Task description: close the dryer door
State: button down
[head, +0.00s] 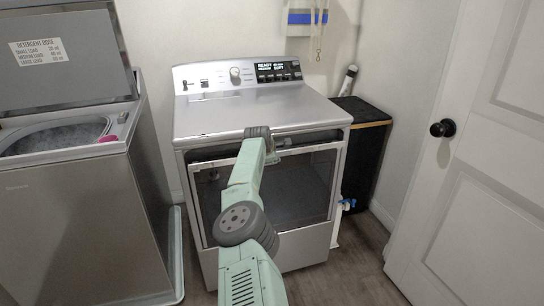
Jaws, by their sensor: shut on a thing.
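The dryer (262,112) is a silver machine in the middle of the head view. Its door (318,190), with a pale frame and a dark window, is on the front. A dark gap shows along the door's top edge, so the door stands slightly ajar, tilted out at the top. My gripper (284,143) is at this top edge, right of the middle, and is shut on the door. My arm covers the left-middle part of the door. The fingers are small and partly hidden by my wrist.
A washer (75,215) with its lid (62,60) raised stands at the left. A white room door (490,160) with a black knob (443,128) is at the far right. Some floor (345,275) is clear in front.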

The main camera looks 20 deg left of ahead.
jog(key=shift+w+a+r, duration=0.1)
jog(key=shift+w+r, duration=0.05)
jog(key=shift+r, duration=0.45)
jog(key=c, duration=1.8)
grip_release()
jog(key=shift+o, duration=0.2)
jog(key=shift+s+a+r, duration=0.1)
jog(key=shift+s+r, duration=0.3)
jog(key=shift+s, duration=0.05)
jog(key=v, duration=1)
jog(key=shift+s, duration=0.45)
jog(key=shift+d, duration=0.3)
